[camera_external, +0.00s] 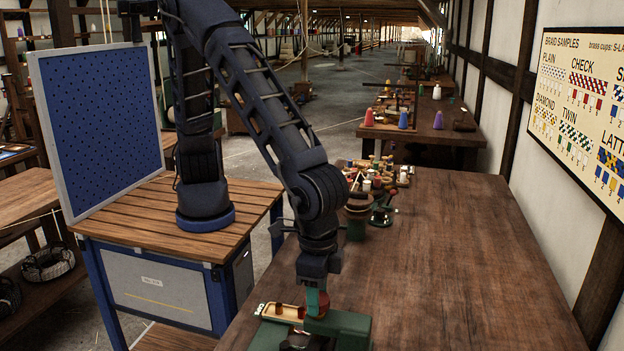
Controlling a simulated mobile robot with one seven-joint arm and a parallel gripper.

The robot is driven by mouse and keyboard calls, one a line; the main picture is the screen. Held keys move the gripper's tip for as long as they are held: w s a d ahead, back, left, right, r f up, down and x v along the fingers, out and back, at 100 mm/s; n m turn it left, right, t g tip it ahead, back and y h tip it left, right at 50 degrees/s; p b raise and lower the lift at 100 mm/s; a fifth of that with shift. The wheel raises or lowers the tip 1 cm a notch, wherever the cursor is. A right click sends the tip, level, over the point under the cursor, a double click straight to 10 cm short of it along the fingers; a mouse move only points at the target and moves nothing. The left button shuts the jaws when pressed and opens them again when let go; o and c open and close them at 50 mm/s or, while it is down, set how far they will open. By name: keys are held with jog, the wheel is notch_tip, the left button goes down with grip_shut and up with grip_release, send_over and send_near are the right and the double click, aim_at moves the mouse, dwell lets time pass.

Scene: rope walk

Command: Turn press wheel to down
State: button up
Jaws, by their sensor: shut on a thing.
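My gripper (316,291) points down at the near left part of the brown table (455,255). It is shut on part of the green press (340,326), at or beside a reddish-brown round part that looks like the press wheel (323,304). The gripper and arm hide much of the wheel, and its exact setting cannot be told. The press stands near the bottom edge of the view and is partly cut off by it.
A small wooden tray (283,313) sits just left of the press. Spools and a small green device (382,208) stand at the table's far left. The table's middle and right are clear. A blue pegboard (100,125) stands at left, and a sample chart (590,105) hangs at right.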

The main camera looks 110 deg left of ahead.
jog(key=m, duration=0.4)
jog(key=shift+m, duration=0.3)
jog(key=m, duration=1)
jog(key=shift+m, duration=0.4)
jog(key=m, duration=0.4)
jog(key=shift+m, duration=0.3)
jog(key=o, duration=1)
jog(key=shift+f, duration=0.1)
notch_tip(320, 180, up, 11)
